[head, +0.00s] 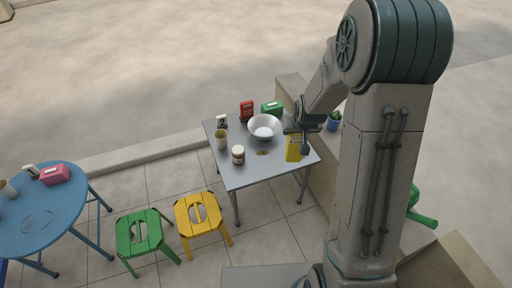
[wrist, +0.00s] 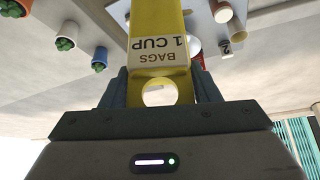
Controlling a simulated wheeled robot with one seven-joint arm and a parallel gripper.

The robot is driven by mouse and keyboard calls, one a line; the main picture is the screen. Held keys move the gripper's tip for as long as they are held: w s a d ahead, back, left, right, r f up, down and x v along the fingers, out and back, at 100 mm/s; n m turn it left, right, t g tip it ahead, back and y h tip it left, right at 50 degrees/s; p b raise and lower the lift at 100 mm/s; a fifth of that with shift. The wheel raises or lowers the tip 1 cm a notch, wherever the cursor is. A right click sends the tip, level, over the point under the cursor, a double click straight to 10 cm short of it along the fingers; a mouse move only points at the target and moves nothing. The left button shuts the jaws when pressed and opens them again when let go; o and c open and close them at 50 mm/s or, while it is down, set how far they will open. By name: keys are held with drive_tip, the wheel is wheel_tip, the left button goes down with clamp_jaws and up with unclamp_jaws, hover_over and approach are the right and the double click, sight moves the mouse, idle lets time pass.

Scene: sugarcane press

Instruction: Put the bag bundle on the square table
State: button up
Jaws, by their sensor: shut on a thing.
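The bag bundle (head: 294,148) is a yellow pack with a white label. In the wrist view the bundle (wrist: 158,28) reads "BAGS 1 CUP" upside down, and a round hole shows near the gripper. My gripper (head: 302,127) is shut on it; the fingers (wrist: 160,92) press its two sides. The square table (head: 236,176) is grey with thin legs. In the head view the bundle hangs upright over the table's right part. I cannot tell whether its lower end touches the top.
On the square table stand a white bowl (head: 264,122), a jar (head: 238,155), a tan cup (head: 221,141), a red box (head: 246,110), a green box (head: 271,108) and a number card (head: 222,121). The front middle is mostly clear. A potted plant (head: 334,122) stands on the ledge at right.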

drive_tip(key=w+d+f+b, duration=0.3)
drive_tip(key=w+f+b, duration=0.4)
drive_tip(key=b, duration=0.4)
drive_tip(key=w+d+f+b, duration=0.3)
drive_tip(key=w+f+b, duration=0.3)
drive_tip(key=f+b, duration=0.4)
drive_tip(key=w+a+f+b, duration=0.5)
drive_tip(key=w+a+f, duration=0.2)
drive_tip(key=w+f, duration=0.2)
drive_tip(key=shift+a+f+m, duration=0.3)
drive_tip(key=shift+f+m, duration=0.1)
drive_tip(key=shift+f, duration=0.45)
drive_tip(key=o, duration=1.3)
drive_tip(key=shift+o, duration=0.2)
